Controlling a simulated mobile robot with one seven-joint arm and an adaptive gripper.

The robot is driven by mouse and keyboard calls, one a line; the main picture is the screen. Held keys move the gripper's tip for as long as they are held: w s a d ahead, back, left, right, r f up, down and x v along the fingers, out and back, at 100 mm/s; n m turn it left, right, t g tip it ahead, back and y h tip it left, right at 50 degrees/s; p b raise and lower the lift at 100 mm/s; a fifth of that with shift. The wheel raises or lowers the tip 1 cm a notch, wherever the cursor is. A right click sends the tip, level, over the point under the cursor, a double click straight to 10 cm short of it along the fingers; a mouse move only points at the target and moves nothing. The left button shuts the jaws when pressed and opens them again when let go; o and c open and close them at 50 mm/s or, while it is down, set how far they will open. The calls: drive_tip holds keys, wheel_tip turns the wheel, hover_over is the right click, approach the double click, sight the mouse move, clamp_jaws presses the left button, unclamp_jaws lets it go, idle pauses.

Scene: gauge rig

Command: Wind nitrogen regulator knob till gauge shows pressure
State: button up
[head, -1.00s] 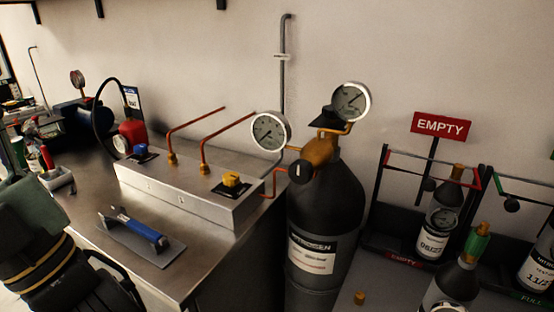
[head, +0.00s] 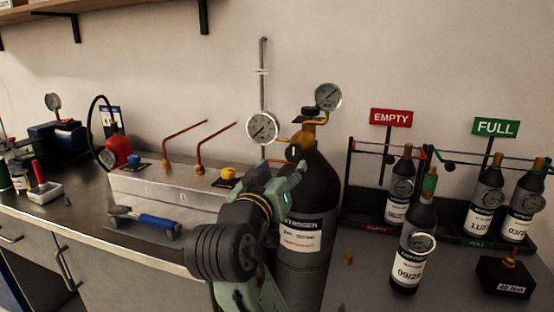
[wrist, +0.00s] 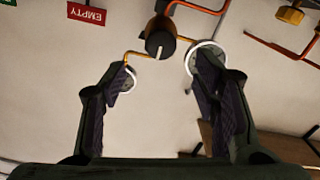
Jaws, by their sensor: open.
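The black nitrogen cylinder (head: 318,185) stands beside the steel bench, with a brass regulator (head: 310,132) on top. Its black knob (head: 293,153) faces outward; in the wrist view the knob (wrist: 160,44) shows a pale line on its face. One gauge (head: 262,127) is left of the regulator and another gauge (head: 328,97) is above it. Their readings are too small to tell. My gripper (head: 293,172) is just below the knob in the head view. In the wrist view my gripper (wrist: 163,80) is open and empty, the knob beyond and between its fingertips, apart from them. The fingers partly cover both gauges.
A metal manifold box (head: 165,190) with copper pipes and a yellow knob (head: 228,173) is left of the cylinder. Small bottles stand in racks at right under EMPTY (head: 392,118) and FULL (head: 495,127) signs. A loose bottle (head: 407,270) stands in front.

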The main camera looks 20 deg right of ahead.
sight(293, 154)
drive_tip(key=p+x, duration=0.2)
drive_tip(key=x, duration=0.8)
drive_tip(key=shift+w+d, duration=0.2)
drive_tip(key=shift+w, duration=0.1)
drive_tip(key=c, duration=1.2)
drive_tip(key=shift+o, duration=0.2)
